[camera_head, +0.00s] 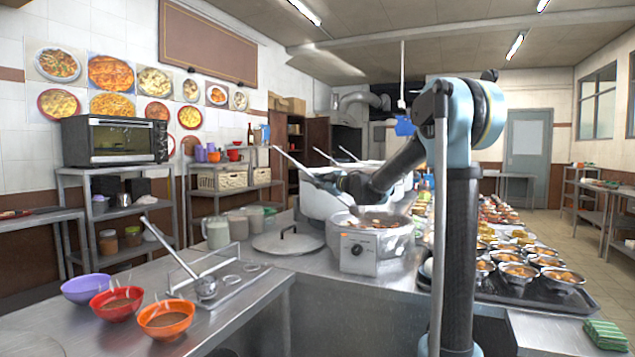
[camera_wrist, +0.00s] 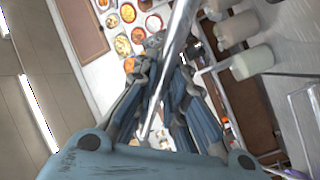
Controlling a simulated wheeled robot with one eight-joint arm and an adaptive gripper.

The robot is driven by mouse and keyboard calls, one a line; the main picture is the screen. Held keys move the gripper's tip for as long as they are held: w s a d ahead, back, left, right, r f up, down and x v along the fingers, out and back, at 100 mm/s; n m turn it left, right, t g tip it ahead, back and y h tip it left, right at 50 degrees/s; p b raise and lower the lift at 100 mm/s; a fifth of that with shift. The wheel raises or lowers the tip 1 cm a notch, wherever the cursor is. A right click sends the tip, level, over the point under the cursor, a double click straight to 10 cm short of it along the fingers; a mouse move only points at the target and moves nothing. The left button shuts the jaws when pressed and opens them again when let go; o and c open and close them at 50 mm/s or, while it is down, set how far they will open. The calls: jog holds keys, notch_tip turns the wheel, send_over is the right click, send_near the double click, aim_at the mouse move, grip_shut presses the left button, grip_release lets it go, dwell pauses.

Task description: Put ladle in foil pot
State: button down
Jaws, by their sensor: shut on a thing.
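My gripper (camera_head: 325,181) is at the middle of the head view, above the pots. It is shut on a ladle (camera_head: 293,162), whose metal handle slants up to the left. In the wrist view the shiny handle (camera_wrist: 181,28) runs between the fingers of my gripper (camera_wrist: 163,72). The bowl of this ladle cannot be made out. A large silvery pot (camera_head: 316,204) stands below and behind my gripper. I cannot tell for certain which vessel is the foil pot.
Another ladle (camera_head: 205,287) rests on a metal rack at the left. Orange (camera_head: 166,320), red (camera_head: 116,304) and purple (camera_head: 89,289) bowls stand beside it. A lid (camera_head: 288,243) lies left of the cooker. Many filled bowls crowd the right counter.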

notch_tip(320, 180, down, 8)
jog(key=shift+f, duration=0.2)
dwell(0.5)
jog(key=shift+s+f, duration=0.1)
jog(key=shift+f, duration=0.15)
dwell(1.0)
jog(key=c, duration=1.6)
grip_release()
jog(key=shift+o, duration=0.2)
jog(key=v, duration=1.2)
jog(key=shift+f, duration=0.1)
